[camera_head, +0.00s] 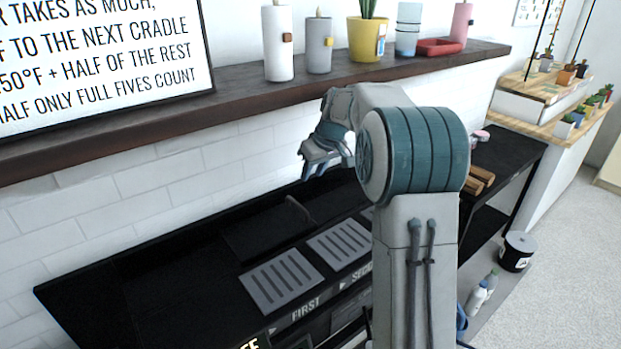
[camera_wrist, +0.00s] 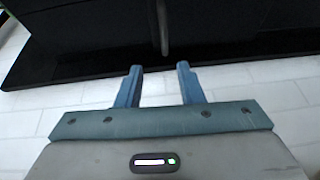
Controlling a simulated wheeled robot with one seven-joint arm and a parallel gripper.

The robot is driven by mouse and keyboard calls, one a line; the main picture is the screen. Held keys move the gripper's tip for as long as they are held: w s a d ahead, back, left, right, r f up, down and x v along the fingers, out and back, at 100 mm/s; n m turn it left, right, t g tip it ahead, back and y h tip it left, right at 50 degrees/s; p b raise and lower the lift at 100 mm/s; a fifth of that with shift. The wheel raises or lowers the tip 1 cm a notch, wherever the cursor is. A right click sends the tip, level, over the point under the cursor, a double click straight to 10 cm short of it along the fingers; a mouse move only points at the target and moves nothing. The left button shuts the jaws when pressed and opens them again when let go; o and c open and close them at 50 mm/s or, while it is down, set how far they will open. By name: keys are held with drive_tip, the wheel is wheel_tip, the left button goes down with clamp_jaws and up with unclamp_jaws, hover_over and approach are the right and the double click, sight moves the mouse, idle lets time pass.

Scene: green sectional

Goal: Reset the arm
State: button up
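My arm rises in front of the black counter in the head view, and its large teal-banded joint hides part of the counter and wall. My gripper (camera_head: 308,172) hangs left of that joint, above the back of the counter and below the shelf. In the wrist view, the two blue fingers of my gripper (camera_wrist: 160,87) stand apart with a clear gap. Nothing is between them. White tile wall and the black counter edge show beyond the fingertips.
A dark shelf (camera_head: 235,92) runs along the wall above my gripper, with candles, a yellow plant pot (camera_head: 366,40) and a red tray (camera_head: 438,47). The black counter (camera_head: 150,290) carries grey slotted plates (camera_head: 281,281). Open floor (camera_head: 570,230) lies right.

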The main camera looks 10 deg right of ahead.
drive_tip(key=shift+r, duration=0.1)
drive_tip(key=s+a+r+m+h+p, duration=0.1)
drive_tip(key=s+a+r+p, duration=0.15)
drive_tip(key=s, duration=0.65)
drive_tip(key=s+a+r+m+p, duration=0.1)
drive_tip(key=s+a+r, duration=0.15)
drive_tip(key=s, duration=0.65)
drive_tip(key=s+f+m+g+h+p, duration=0.1)
drive_tip(key=s+f+m+p, duration=0.1)
drive_tip(key=s, duration=1.6)
drive_tip(key=shift+d+m, duration=0.2)
drive_tip(key=shift+m, duration=0.1)
